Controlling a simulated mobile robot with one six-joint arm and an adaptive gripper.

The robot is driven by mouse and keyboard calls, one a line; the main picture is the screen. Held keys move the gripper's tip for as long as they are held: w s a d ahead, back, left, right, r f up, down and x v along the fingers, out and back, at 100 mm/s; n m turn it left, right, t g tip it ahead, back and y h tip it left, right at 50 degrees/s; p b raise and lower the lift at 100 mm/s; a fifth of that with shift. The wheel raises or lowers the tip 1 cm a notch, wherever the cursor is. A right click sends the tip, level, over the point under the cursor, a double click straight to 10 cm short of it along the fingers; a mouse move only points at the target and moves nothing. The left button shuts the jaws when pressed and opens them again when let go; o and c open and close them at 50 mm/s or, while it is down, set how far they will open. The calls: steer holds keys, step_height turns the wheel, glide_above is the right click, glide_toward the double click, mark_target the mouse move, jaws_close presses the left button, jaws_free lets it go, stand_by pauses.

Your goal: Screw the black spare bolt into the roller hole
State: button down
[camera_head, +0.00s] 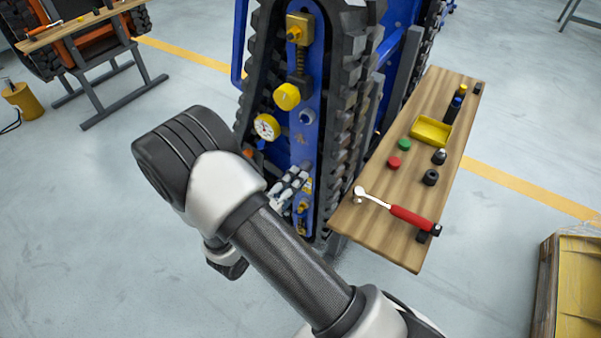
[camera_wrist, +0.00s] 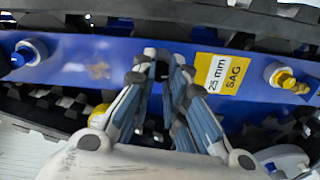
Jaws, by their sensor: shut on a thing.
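My gripper (camera_head: 290,187) is at the blue side plate (camera_head: 312,60) of the tracked carrier, low on its front. In the wrist view my gripper (camera_wrist: 162,66) is shut on a small dark thing (camera_wrist: 162,72), which looks like the black bolt; little of it shows. Its tip is close to the blue plate, left of the yellow "25 mm SAG" label (camera_wrist: 221,73). I cannot tell whether it touches. A silver ring with a blue centre (camera_wrist: 29,52) is at the left, and a ring with a yellow bolt (camera_wrist: 279,76) at the right. Any hole behind my fingers is hidden.
Black track (camera_head: 345,110) runs beside the plate. A yellow knob (camera_head: 286,96) and a dial gauge (camera_head: 267,127) stick out above my gripper. A wooden bench (camera_head: 381,240) at the right holds a red-handled ratchet (camera_head: 410,218), a yellow tray (camera_head: 447,123), coloured caps and dark sockets.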

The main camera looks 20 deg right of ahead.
steer(key=m, duration=0.9)
steer(key=shift+m, duration=0.3)
steer(key=c, duration=1.7)
jaws_free()
